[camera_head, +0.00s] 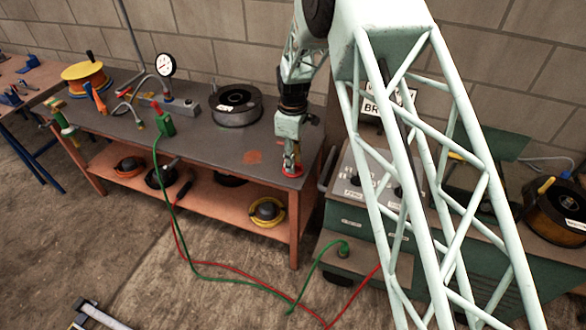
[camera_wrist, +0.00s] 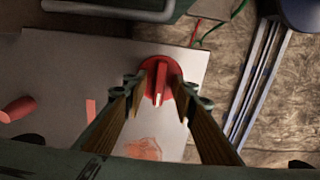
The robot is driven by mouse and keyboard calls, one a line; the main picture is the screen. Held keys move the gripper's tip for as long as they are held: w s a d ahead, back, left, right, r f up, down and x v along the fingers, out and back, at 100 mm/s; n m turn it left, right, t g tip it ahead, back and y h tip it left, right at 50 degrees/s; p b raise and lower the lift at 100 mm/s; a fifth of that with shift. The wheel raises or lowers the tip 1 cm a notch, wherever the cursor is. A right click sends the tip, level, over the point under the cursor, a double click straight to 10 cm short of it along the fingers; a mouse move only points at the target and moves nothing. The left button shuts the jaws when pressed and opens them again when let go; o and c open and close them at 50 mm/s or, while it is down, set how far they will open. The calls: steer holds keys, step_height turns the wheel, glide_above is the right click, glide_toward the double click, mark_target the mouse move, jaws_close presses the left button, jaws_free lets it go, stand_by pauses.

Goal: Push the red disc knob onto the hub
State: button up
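The red disc knob (camera_head: 292,171) lies on the right front corner of the grey bench top. In the wrist view the red disc knob (camera_wrist: 150,67) shows a raised straight bar across its face. My gripper (camera_head: 291,163) points down just over the knob. In the wrist view my gripper (camera_wrist: 160,90) has its two fingers apart, one on each side of the bar, with gaps between. I cannot tell how far above the disc the fingertips are. I cannot make out the hub in either view.
The bench (camera_head: 220,150) carries a black reel (camera_head: 236,106), a pressure gauge (camera_head: 165,65) and a green clamp (camera_head: 166,125). A green control cabinet (camera_head: 350,215) stands close to its right. Red and green cables (camera_head: 250,275) cross the floor in front.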

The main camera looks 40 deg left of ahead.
steer(key=shift+c, duration=0.5)
jaws_close()
steer(key=shift+r, duration=0.1)
steer(key=shift+r+p, duration=0.3)
steer(key=shift+r, duration=1.35)
steer(key=s+d, duration=0.3)
steer(key=d, duration=0.4)
steer(key=s+d+r, duration=0.1)
steer(key=s+d, duration=0.3)
steer(key=d, duration=0.3)
steer(key=shift+s+r+p, duration=0.3)
steer(key=shift+p, duration=0.05)
steer(key=shift+d, duration=0.15)
